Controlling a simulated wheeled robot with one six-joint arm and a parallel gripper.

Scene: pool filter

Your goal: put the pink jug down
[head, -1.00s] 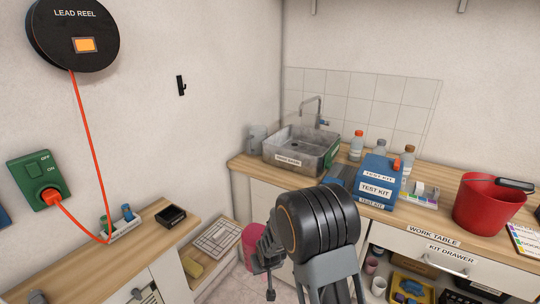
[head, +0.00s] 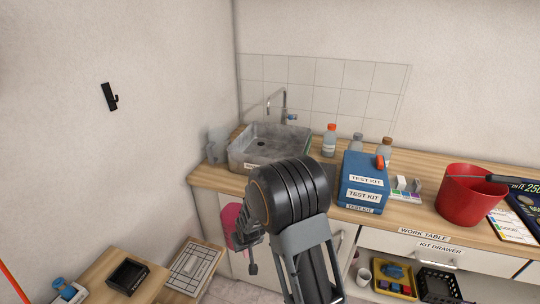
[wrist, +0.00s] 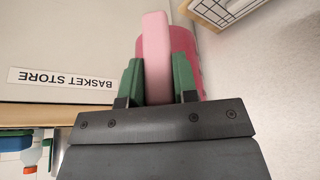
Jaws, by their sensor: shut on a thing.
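The pink jug (head: 232,222) hangs in my gripper (head: 250,262) in front of the cabinet below the sink, partly hidden behind my arm in the head view. In the wrist view my gripper (wrist: 159,85) is shut on the pale pink handle (wrist: 156,50), with one green finger on each side. The jug's darker pink body (wrist: 205,65) shows behind the fingers. I cannot tell whether its base touches anything.
The wooden worktop (head: 208,178) carries a metal sink (head: 255,155), bottles, a blue test kit box (head: 362,180) and a red bucket (head: 465,200). A low bench (head: 105,275) with a black tray stands at lower left.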

